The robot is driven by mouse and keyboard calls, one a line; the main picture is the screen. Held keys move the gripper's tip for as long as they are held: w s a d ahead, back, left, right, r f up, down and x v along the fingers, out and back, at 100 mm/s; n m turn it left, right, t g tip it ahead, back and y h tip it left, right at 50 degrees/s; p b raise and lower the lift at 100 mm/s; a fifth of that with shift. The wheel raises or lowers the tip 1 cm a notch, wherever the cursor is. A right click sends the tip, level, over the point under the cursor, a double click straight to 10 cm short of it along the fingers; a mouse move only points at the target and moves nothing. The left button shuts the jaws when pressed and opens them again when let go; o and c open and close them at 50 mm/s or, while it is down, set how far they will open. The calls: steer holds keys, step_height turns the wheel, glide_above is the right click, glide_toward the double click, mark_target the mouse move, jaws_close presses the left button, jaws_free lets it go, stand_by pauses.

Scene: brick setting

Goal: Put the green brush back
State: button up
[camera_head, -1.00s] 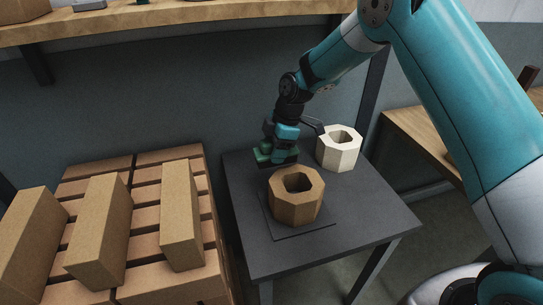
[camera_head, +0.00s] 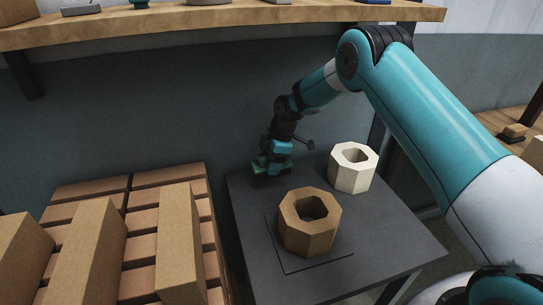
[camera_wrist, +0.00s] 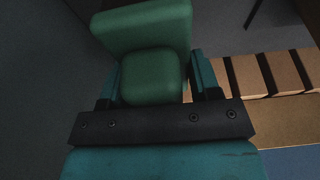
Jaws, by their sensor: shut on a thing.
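My gripper (camera_head: 276,156) is shut on the green brush (camera_head: 264,164), near the back left of the dark grey table (camera_head: 375,253). In the wrist view, the green brush (camera_wrist: 150,70) sits between the two fingers of my gripper (camera_wrist: 158,80), with a wider green part beyond the fingers. In the head view the brush is mostly hidden by my gripper, and I cannot tell whether it touches the table.
A brown hollow block (camera_head: 310,236) stands on the table in front of my gripper, a cream one (camera_head: 352,172) to the right. Bricks (camera_head: 95,245) lie on a stack at left. A wooden shelf (camera_head: 230,22) with small items, one green (camera_head: 139,3), hangs above.

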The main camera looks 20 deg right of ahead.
step_height(320, 180, down, 4)
steer(key=shift+f+b, duration=0.15)
steer(key=shift+b, duration=0.7)
steer(key=shift+d, duration=0.1)
steer(key=shift+f, duration=0.3)
steer(key=o, duration=1.1)
steer(key=shift+r, duration=0.15)
steer(key=shift+r, duration=0.25)
steer(key=b+v, duration=0.1)
steer(key=v, duration=1.6)
steer(key=shift+s, duration=0.15)
